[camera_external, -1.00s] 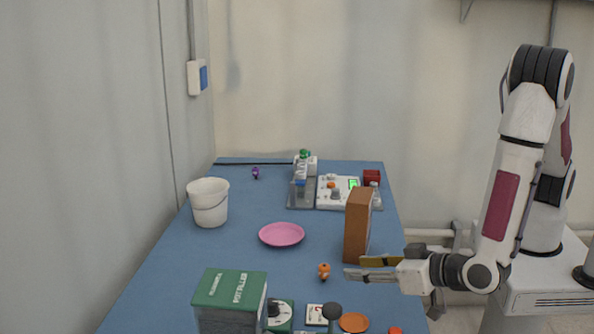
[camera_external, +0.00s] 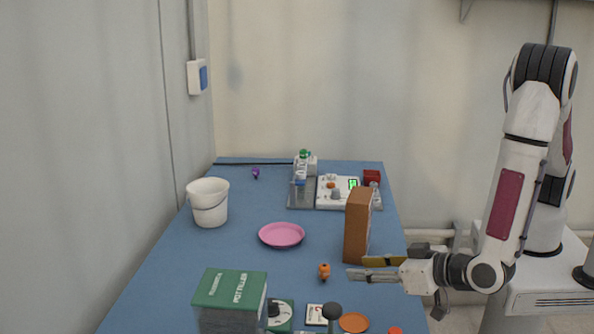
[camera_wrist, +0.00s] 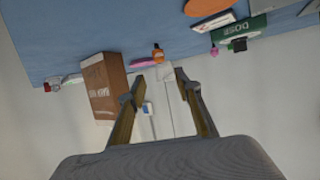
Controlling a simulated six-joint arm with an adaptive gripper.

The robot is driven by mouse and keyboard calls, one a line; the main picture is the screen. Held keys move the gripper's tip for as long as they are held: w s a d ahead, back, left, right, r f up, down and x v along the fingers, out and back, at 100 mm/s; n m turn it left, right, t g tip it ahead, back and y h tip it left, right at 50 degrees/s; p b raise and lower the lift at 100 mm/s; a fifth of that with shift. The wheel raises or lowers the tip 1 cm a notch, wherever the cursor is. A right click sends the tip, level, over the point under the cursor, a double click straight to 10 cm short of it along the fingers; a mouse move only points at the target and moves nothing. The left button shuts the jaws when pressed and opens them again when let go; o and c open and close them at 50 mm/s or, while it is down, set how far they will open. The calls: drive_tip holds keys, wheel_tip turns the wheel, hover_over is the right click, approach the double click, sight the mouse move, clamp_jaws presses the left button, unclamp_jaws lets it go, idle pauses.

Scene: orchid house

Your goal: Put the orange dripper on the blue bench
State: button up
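The orange dripper (camera_external: 324,271) is a small round-topped piece standing on the blue bench (camera_external: 190,275), in front of the pink saucer. In the wrist view the orange dripper (camera_wrist: 158,55) shows beyond the gap between my fingers. My gripper (camera_external: 357,268) is open and empty, lying nearly level at the bench's right side. Its fingertips point left towards the dripper and are apart from it. In the wrist view both fingers of my gripper (camera_wrist: 158,82) are spread with nothing between them.
A tall brown box (camera_external: 357,228) stands close beside my fingers. A pink saucer (camera_external: 281,235), white bucket (camera_external: 209,203) and green-topped box (camera_external: 231,290) stand on the bench. An orange disc (camera_external: 354,322) lies near the front. The bench's left middle is clear.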

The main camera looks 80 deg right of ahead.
drive_tip(key=shift+w+a+r, duration=0.2)
drive_tip(key=shift+w+r, duration=0.05)
drive_tip(key=shift+w, duration=0.15)
drive_tip(key=w+a+r+n+y, duration=0.1)
drive_tip(key=w+a+r+y, duration=0.35)
drive_tip(key=r+y, duration=0.3)
drive_tip(key=s+d+r+n+g+y, duration=0.1)
drive_tip(key=s+d+r+n+y, duration=0.2)
drive_tip(key=r, duration=0.7)
drive_tip(key=s+d+r+n+g+h, duration=0.1)
drive_tip(key=s+d+g, duration=0.1)
drive_tip(key=s+d, duration=0.7)
drive_tip(key=s+d+r+n+g+h, duration=0.1)
drive_tip(key=s+d+n+g, duration=0.1)
drive_tip(key=s+d, duration=0.7)
drive_tip(key=s, duration=0.6)
drive_tip(key=shift+d+r+h, duration=0.3)
drive_tip(key=shift+h, duration=0.05)
